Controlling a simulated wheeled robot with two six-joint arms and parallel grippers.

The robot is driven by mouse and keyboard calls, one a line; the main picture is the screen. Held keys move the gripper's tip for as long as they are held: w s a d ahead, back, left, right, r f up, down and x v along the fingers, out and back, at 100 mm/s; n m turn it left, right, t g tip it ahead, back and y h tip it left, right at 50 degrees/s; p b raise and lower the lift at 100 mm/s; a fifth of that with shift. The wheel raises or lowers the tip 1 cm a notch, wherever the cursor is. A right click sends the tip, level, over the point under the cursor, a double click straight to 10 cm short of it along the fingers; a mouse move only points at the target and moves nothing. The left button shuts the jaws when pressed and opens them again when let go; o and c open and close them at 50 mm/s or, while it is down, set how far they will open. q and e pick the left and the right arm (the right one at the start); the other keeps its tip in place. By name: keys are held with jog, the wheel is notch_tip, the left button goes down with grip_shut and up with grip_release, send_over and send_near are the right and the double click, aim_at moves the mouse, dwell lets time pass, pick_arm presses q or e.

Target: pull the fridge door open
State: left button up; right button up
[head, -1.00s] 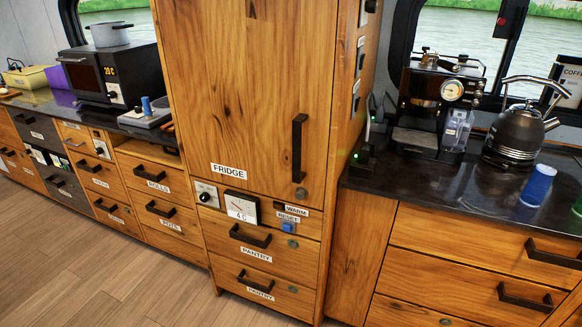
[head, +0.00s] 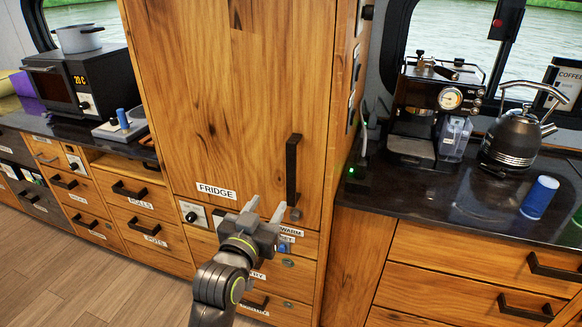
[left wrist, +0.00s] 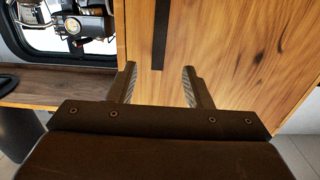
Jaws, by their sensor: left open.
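The wooden fridge door (head: 235,100) is shut, with a white FRIDGE label at its lower middle. Its black vertical handle (head: 293,168) is on the right side of the door. My left gripper (head: 267,207) is open and empty, in front of the cabinet, low and to the left of the handle's lower end in the head view. In the left wrist view the dark handle (left wrist: 161,35) stands beyond the open fingers (left wrist: 160,88), between them sideways and apart from them. My right gripper is in neither view.
A dark counter (head: 420,195) at the right holds an espresso machine (head: 432,105), a kettle (head: 515,140) and a blue cup (head: 539,197). A microwave (head: 85,85) stands on the left counter. Below the fridge door are a dial and pantry drawers, partly hidden by my arm.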

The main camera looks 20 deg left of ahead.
pick_arm(q)
jog(key=p, duration=0.1)
send_near(290, 169)
jog(key=w, duration=0.2)
jog(key=w+p, duration=0.1)
jog(key=w, duration=0.3)
jog(key=w+p, duration=0.1)
jog(key=w, duration=0.3)
jog(key=shift+w+d, duration=0.2)
jog(key=shift+w, duration=0.1)
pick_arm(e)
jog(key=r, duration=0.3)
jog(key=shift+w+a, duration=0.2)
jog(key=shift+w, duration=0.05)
pick_arm(q)
jog(key=shift+c, duration=0.2)
grip_shut()
